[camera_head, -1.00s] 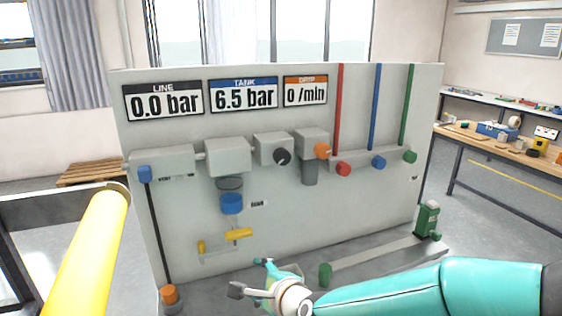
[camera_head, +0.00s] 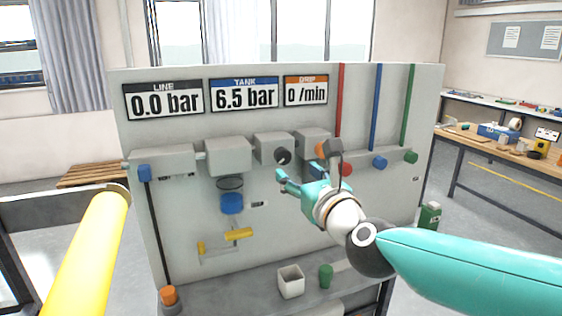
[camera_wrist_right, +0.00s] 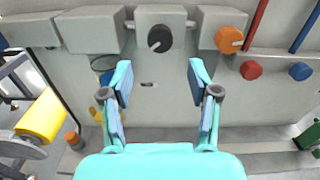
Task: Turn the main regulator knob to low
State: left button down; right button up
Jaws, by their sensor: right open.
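The black knob (camera_head: 283,156) with a light pointer mark sits on a grey box on the upright panel. I take it to be the main regulator knob. In the right wrist view the knob (camera_wrist_right: 159,38) is ahead of and between the fingers, with its mark toward the lower left. My right gripper (camera_head: 306,163) is in front of the panel, just right of and below the knob. Its fingers (camera_wrist_right: 160,70) are spread wide with nothing between them, apart from the knob. My left gripper is not in view.
An orange knob (camera_wrist_right: 229,40) is close on the right, with a red knob (camera_wrist_right: 251,70) and a blue knob (camera_wrist_right: 301,71) beyond. A white cup (camera_head: 291,281) stands on the ledge.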

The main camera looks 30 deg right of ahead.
aim_at(284, 160)
jog(key=p+x, duration=0.1)
jog(key=x, duration=0.7)
jog(key=shift+w, duration=0.4)
